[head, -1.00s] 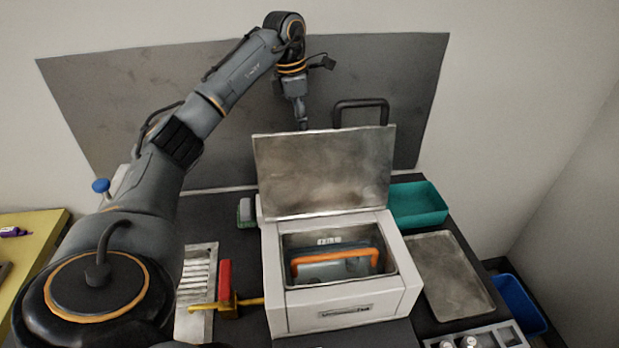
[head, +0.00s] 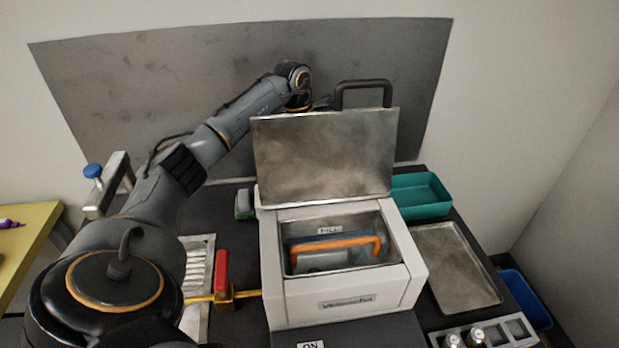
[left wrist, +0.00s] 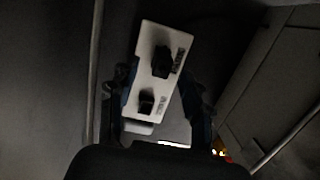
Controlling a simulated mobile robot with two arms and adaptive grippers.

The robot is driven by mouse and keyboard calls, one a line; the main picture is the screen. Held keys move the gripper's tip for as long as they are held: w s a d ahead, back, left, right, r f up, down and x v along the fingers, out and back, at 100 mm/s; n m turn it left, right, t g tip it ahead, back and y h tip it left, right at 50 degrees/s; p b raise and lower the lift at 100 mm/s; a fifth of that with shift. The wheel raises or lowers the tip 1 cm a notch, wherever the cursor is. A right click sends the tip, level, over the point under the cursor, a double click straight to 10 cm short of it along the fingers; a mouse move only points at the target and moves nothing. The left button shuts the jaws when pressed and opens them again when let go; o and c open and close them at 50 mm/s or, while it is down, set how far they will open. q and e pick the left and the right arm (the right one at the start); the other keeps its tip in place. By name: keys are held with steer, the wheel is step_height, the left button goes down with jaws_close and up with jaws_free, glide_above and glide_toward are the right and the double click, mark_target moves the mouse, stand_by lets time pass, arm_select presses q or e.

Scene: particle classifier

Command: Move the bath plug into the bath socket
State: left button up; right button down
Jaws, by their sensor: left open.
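The bath (head: 345,303) is a white box with its metal lid (head: 325,155) standing open. An orange handle (head: 335,244) shows inside its basin. My left arm reaches behind the lid, which hides its gripper in the head view. In the left wrist view, a white socket plate (left wrist: 150,83) lies tilted between the fingers of my left gripper (left wrist: 158,90), which is open. The plate carries a dark upper piece (left wrist: 162,62) and a dark lower piece (left wrist: 147,101), each beside a small label. I cannot read the labels or tell which piece is the bath plug. My right gripper is out of view.
A teal bin (head: 420,196) and a metal tray (head: 453,267) lie right of the bath. A red and yellow tool (head: 222,280) lies on its left. A grey panel (head: 200,75) stands behind the bench. The raised lid blocks the view behind the bath.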

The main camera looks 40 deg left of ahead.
arm_select(q)
steer(key=f, duration=0.2)
steer(key=f+p, duration=0.1)
steer(key=shift+s+d+f, duration=0.15)
steer(key=shift+d+f, duration=0.1)
steer(key=shift+f, duration=0.55)
jaws_close()
